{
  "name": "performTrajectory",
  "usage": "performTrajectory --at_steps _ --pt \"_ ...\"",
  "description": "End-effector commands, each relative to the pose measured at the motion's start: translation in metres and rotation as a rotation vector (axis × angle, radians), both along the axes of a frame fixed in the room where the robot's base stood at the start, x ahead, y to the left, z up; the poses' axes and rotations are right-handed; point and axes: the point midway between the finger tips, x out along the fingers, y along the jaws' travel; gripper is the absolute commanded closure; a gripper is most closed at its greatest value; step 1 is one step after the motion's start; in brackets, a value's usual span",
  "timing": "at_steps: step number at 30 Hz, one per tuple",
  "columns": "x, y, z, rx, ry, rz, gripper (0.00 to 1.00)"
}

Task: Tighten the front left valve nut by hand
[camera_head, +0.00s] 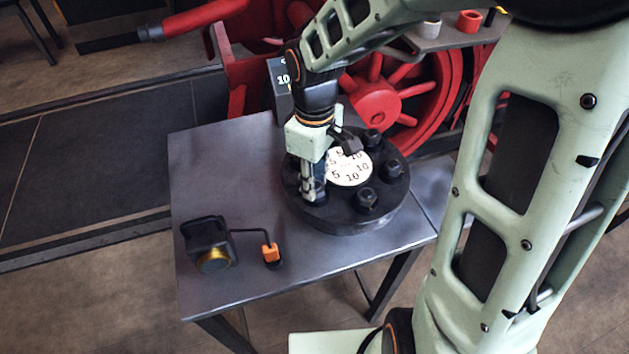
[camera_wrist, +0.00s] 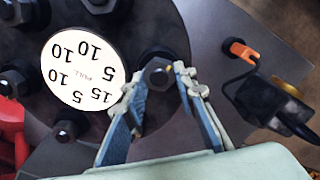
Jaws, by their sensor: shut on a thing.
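The round black valve cover (camera_head: 340,219) lies on the grey table, with several dark nuts around its rim and a white numbered disc (camera_head: 350,168) at its centre. My gripper (camera_head: 313,196) points down at the cover's front left. Its fingers are shut around the front left valve nut, which shows between the fingertips (camera_wrist: 157,95) in the wrist view as a dark hex nut (camera_wrist: 157,74). The fingers hide most of this nut in the head view. The front right nut (camera_head: 366,199) stands clear of my gripper.
A black device with a brass-coloured face (camera_head: 212,262) and an orange-tipped piece (camera_head: 271,253) joined by a dark line sit at the table's front left. The table's left part (camera_head: 210,170) is bare. A red spoked wheel (camera_head: 376,101) stands behind the table.

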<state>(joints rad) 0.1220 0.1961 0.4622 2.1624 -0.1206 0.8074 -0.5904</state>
Motion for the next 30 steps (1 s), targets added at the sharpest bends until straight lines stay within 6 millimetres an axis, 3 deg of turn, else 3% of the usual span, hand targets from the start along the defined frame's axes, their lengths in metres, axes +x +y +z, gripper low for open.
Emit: performTrajectory --at_steps 18,30 --pt "0.0022 -0.0009 -0.0002 0.001 -0.002 -0.544 0.99" --pt "0.0026 -0.0013 0.001 0.002 -0.003 -0.719 0.98"
